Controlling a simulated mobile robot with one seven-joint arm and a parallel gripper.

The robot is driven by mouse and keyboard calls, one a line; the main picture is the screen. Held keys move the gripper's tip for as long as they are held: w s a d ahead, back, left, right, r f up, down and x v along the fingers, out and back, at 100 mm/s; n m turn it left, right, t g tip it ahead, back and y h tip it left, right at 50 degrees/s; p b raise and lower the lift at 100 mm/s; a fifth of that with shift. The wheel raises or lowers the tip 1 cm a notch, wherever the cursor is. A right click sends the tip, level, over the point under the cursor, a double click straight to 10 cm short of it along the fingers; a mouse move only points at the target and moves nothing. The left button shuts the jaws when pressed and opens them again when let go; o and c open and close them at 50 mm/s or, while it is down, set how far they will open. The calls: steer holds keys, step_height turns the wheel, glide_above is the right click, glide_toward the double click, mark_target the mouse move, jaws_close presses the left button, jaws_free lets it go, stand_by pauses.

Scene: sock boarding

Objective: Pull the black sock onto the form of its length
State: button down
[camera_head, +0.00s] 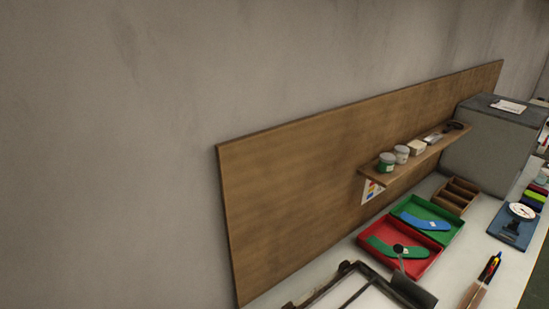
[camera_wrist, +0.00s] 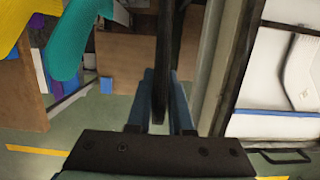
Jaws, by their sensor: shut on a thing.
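In the wrist view, my gripper (camera_wrist: 160,86) has its blue fingers closed on a long, narrow black thing, which looks like the black sock (camera_wrist: 165,40) seen edge-on. It runs up out of the top of the picture, so its far end is hidden. At the right of the wrist view, a pale sock-shaped outline (camera_wrist: 298,75), perhaps a form, shows against a white panel in a dark frame. A teal sock shape (camera_wrist: 72,40) and a yellow one (camera_wrist: 18,28) show at upper left. My gripper and the black sock are not visible in the head view.
In the head view, a red tray (camera_head: 363,239) holds a green sock shape and a green tray (camera_head: 455,222) a blue one. A shelf (camera_head: 372,180) with jars juts from the wooden board (camera_head: 290,190). A grey box (camera_head: 490,145) stands at the back right.

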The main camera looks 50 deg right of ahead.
steer(key=shift+s+b+x, duration=0.2)
steer(key=shift+b+x, duration=0.35)
steer(key=shift+x, duration=0.35)
steer(key=shift+s+b+x, duration=0.15)
steer(key=shift+b+x, duration=0.4)
steer(key=shift+x, duration=0.3)
steer(key=c, duration=0.7)
jaws_free()
steer(key=shift+a+f, duration=0.1)
steer(key=shift+c, duration=0.2)
steer(key=b+v, duration=0.1)
steer(key=v, duration=1.2)
steer(key=shift+w, duration=0.1)
